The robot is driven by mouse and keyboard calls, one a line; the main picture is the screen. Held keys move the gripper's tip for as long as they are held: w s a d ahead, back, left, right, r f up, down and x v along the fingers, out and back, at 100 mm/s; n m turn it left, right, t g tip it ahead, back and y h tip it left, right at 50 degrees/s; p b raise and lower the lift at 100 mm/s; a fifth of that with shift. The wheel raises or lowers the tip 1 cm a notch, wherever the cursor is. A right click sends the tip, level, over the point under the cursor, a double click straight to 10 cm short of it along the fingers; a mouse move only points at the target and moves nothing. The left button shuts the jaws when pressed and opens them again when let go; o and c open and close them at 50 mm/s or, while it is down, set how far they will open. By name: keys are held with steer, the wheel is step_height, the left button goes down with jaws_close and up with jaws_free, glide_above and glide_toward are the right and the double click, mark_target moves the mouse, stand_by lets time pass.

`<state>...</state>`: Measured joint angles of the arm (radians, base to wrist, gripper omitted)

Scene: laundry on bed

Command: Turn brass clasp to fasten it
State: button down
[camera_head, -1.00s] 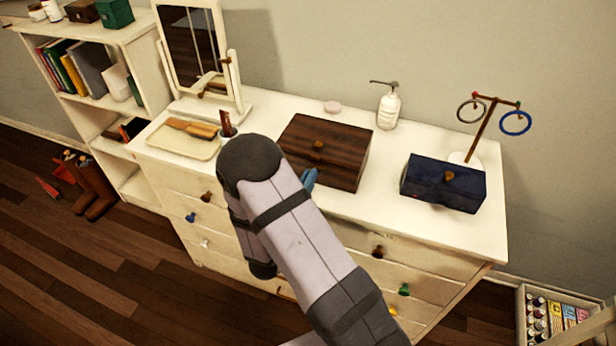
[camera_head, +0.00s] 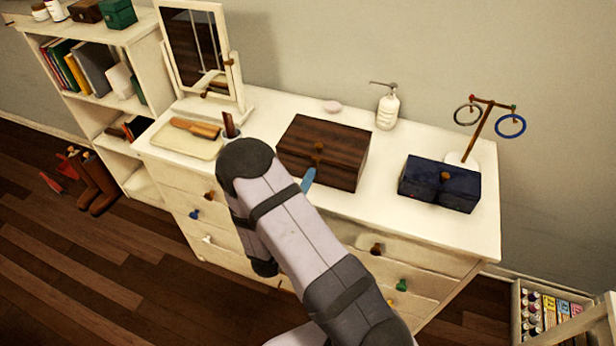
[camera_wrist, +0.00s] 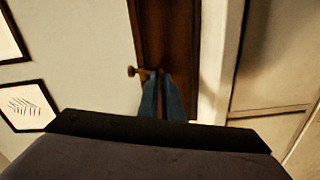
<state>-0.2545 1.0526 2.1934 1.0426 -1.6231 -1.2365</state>
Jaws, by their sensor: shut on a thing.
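A dark brown striped wooden box (camera_head: 330,152) sits closed on the white dresser, with a brass clasp (camera_head: 319,147) on its side toward me. In the wrist view the box (camera_wrist: 178,35) is a dark upright band, and the clasp (camera_wrist: 132,71) sticks out to the left of my fingertips. My gripper (camera_head: 309,178) has blue fingers and is at the box's near side. In the wrist view my gripper (camera_wrist: 159,75) is shut on the clasp's stem. The fingers hide part of the clasp, and my arm hides most of the gripper in the head view.
A navy box (camera_head: 440,184) with its own brass clasp stands to the right. A pump bottle (camera_head: 388,108), pink soap (camera_head: 332,106) and ring stand (camera_head: 484,130) are behind. A mirror (camera_head: 200,50) and tray (camera_head: 180,146) are left. Dresser top between the two boxes is free.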

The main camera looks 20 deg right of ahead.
steer(key=shift+n+p, duration=0.4)
steer(key=shift+n, duration=0.9)
steer(key=c, duration=1.9)
jaws_free()
steer(key=shift+c, duration=0.2)
steer(key=shift+a, duration=0.1)
steer(key=shift+s+a+f, duration=0.15)
steer(key=shift+s+a, duration=0.2)
steer(key=shift+a, duration=0.05)
steer(key=b+v, duration=0.2)
steer(key=v, duration=0.4)
steer(key=shift+s, duration=0.1)
